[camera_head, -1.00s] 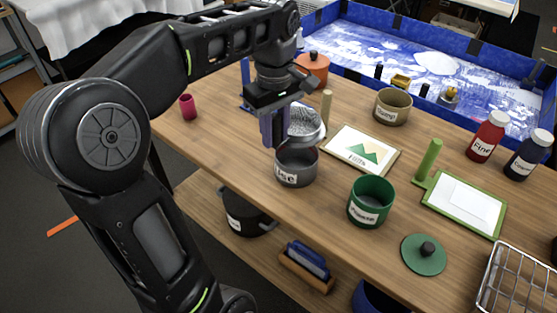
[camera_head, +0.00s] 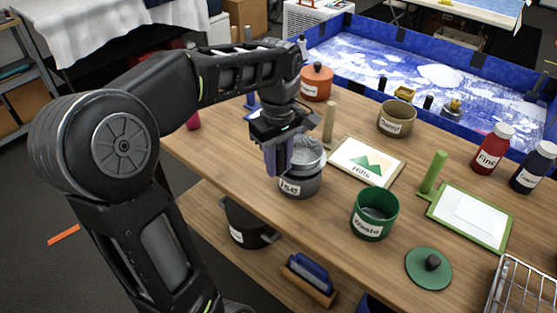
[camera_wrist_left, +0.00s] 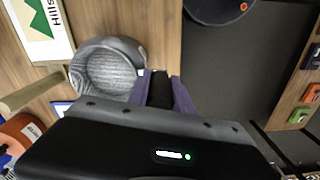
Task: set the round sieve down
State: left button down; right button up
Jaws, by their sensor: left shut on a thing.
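The round sieve (camera_head: 308,153) is a grey metal ring with a mesh; it also shows in the left wrist view (camera_wrist_left: 110,72). My left gripper (camera_head: 277,165) points down and is shut on the sieve's near-left rim; its fingers also show in the wrist view (camera_wrist_left: 160,90). The sieve is at the mouth of a grey pot (camera_head: 313,186) with a white label, which hides behind the fingers in part. I cannot tell whether the sieve rests on the pot or hovers just above it. My right gripper is not in view.
A picture tray marked Hills (camera_head: 390,177), a green pot (camera_head: 374,218) and a wooden peg (camera_head: 329,125) stand close by. An orange lidded pot (camera_head: 316,84) and a tan pot (camera_head: 397,120) are behind. The table's front edge is just left of the grey pot.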

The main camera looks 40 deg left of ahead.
pick_arm(q)
jog(key=shift+f+b, duration=0.45)
jog(key=shift+f, duration=0.1)
jog(key=c, duration=1.1)
grip_release()
jog(key=shift+c, duration=0.2)
jog(key=shift+r, duration=0.15)
